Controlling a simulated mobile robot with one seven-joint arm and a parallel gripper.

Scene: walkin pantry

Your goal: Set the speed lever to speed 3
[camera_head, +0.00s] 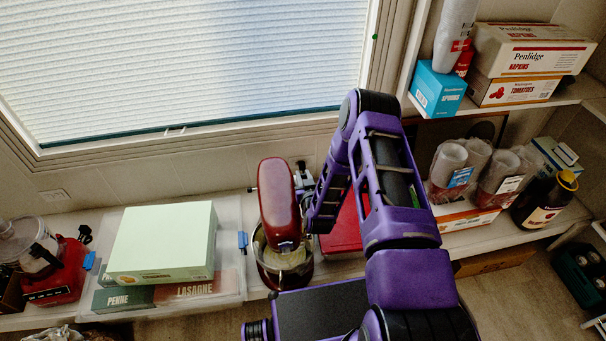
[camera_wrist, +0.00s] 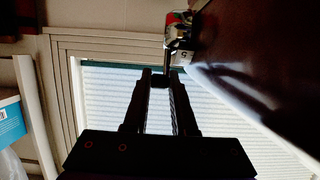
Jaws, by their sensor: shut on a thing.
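The dark red stand mixer (camera_head: 277,200) stands on the counter below the window, with its bowl (camera_head: 284,267) under the head. In the wrist view, the mixer's dark, shiny side (camera_wrist: 265,60) fills the upper right. A bright metal fitting (camera_wrist: 180,32) sits at its edge, and a thin dark speed lever (camera_wrist: 167,62) reaches from there to my fingertips. My gripper (camera_wrist: 160,80) is shut on the lever's end. The lever's exact setting cannot be read. In the head view, my purple arm reaches the mixer's right side and hides most of the contact.
A pale green box (camera_head: 165,240) lies in a clear tray left of the mixer. A red box (camera_head: 345,225) is close on the right, behind my arm. Stacked cups (camera_head: 450,165) and a dark bottle (camera_head: 543,200) stand further right. The window (camera_head: 190,60) is behind.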

